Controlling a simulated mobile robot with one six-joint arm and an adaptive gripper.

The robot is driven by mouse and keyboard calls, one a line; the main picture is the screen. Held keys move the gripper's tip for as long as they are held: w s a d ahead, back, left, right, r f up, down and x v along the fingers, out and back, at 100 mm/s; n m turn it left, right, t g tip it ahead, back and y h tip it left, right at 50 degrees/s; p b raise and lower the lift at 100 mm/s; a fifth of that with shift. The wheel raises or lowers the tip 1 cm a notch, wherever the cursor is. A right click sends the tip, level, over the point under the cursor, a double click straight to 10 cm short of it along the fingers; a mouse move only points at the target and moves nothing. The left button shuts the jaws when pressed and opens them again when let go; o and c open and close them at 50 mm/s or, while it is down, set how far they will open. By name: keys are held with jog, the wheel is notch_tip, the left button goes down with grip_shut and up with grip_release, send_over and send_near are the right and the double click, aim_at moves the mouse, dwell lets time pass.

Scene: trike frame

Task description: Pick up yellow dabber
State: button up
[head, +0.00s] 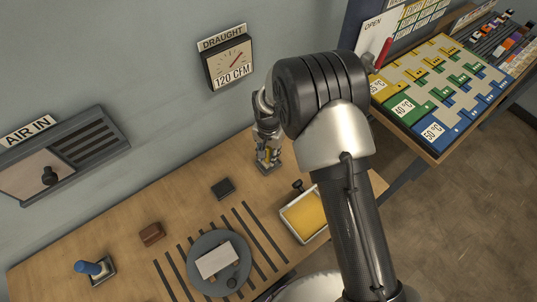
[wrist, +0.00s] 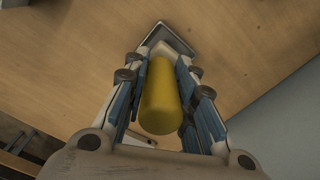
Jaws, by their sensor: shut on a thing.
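The yellow dabber (wrist: 161,97) is between the fingers of my gripper (wrist: 165,100) in the wrist view, with its rounded yellow end toward the camera. Its pale far end points at a small grey holder (wrist: 172,36) on the table. I cannot tell whether that end touches the holder. In the head view my gripper (head: 267,154) points down near the wall-side edge of the table, with a bit of the yellow dabber (head: 267,151) showing between the fingers. My gripper is shut on the dabber.
A yellow-filled tray (head: 305,214) lies right of a grey disc (head: 203,284) bearing a white block. A dark block (head: 223,188), brown block (head: 152,234) and blue dabber (head: 88,267) stand leftward. The wall with the draught gauge (head: 231,64) is close behind my gripper.

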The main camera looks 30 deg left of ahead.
notch_tip(320, 180, up, 19)
jog(key=p, duration=0.3)
dwell(0.4)
